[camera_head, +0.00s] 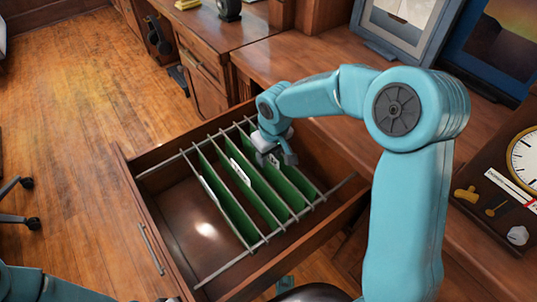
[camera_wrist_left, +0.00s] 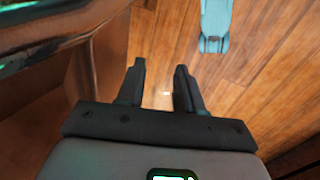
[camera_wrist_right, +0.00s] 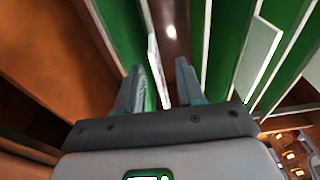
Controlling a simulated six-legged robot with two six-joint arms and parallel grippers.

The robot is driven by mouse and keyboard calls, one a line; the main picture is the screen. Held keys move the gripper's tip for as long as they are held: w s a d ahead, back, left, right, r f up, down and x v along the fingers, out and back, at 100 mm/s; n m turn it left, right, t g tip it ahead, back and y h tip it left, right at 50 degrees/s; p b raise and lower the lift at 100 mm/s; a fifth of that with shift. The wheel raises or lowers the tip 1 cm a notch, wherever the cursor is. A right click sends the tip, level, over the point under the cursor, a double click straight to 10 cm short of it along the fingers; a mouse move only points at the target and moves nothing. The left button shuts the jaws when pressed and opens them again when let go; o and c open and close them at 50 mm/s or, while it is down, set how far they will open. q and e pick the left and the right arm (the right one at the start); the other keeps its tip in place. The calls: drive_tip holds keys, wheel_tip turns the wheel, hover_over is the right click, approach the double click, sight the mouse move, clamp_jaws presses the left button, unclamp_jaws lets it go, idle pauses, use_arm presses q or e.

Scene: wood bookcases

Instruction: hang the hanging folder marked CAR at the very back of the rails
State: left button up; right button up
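An open wooden drawer (camera_head: 143,207) has metal rails and crossbars. Green hanging folders with white tabs (camera_head: 240,172) hang across it; the tab lettering is too small to read, so I cannot tell which is CAR. My right gripper (camera_head: 278,160) is over the folder nearest the cabinet (camera_head: 292,188). In the right wrist view, my right gripper (camera_wrist_right: 158,72) has its fingers apart, with a green folder's pale edge (camera_wrist_right: 154,50) between them, closer to the left finger. My left gripper (camera_wrist_left: 160,72) is open and empty above the floor in the left wrist view.
The rails have free room at the front-left end of the drawer. A wooden desk (camera_head: 290,65) adjoins the drawer, with framed pictures (camera_head: 405,28) and a clock (camera_head: 525,160). A chair base (camera_head: 20,200) stands on the floor at left.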

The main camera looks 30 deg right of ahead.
wheel_tip(320, 180, up, 15)
drive_tip(key=s+p, duration=0.2)
drive_tip(key=p, duration=0.2)
drive_tip(key=shift+s+d+r, duration=0.15)
idle(0.4)
